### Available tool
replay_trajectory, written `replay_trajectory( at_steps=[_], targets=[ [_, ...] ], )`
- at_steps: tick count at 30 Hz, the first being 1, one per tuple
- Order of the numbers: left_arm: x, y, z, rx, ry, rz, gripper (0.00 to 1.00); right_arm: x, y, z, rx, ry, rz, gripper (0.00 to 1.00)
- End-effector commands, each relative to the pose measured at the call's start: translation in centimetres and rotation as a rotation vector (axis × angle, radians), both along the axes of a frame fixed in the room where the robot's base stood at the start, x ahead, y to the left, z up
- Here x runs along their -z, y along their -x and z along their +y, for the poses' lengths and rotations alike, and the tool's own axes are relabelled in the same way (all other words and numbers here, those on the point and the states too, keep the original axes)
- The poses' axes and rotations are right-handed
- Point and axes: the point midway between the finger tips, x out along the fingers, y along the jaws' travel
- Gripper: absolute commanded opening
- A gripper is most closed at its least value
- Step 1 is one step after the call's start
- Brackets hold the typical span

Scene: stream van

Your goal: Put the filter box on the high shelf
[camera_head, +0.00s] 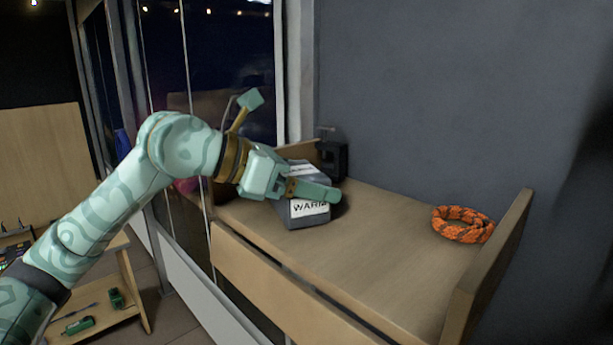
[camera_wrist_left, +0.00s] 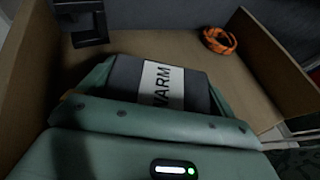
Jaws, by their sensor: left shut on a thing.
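The filter box (camera_head: 307,212) is a grey box with a white label reading "WARM" or similar. It is at the left part of the high wooden shelf (camera_head: 390,250), and I cannot tell whether its underside touches the board. My left gripper (camera_head: 310,190) is shut on the box from above and from the left. In the left wrist view the box (camera_wrist_left: 160,82) sits between the green fingers, its label facing up in the picture. Part of the box is hidden by the gripper. My right gripper is not in view.
An orange braided ring (camera_head: 462,224) lies at the right of the shelf. A dark clamp-like object (camera_head: 332,158) stands at the back left, close behind the box. A raised wooden end board (camera_head: 487,270) closes the right side. The shelf middle is clear. A lower shelf (camera_head: 100,310) holds small tools.

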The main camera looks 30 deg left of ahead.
Motion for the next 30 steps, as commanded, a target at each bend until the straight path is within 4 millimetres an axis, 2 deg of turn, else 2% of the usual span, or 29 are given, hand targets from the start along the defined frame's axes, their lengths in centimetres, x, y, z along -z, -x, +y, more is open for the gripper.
replay_trajectory(
  at_steps=[6,7,8,17,20,30],
  targets=[
    [0.4,0.0,0.0,-0.001,0.000,-0.001,0.62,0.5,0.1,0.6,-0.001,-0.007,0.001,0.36],
    [0.4,0.0,0.0,0.000,0.000,0.001,0.96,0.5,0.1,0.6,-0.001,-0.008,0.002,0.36],
    [0.4,0.0,0.0,0.000,-0.001,0.001,1.00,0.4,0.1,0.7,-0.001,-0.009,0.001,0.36],
    [-0.3,0.1,0.1,0.000,0.000,0.000,1.00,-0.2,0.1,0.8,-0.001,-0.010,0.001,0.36],
    [-0.4,1.1,1.2,-0.004,-0.002,-0.002,1.00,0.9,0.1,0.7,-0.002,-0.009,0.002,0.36],
    [-3.3,6.5,5.9,-0.004,-0.002,0.000,1.00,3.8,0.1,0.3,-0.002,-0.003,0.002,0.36]
  ],
)
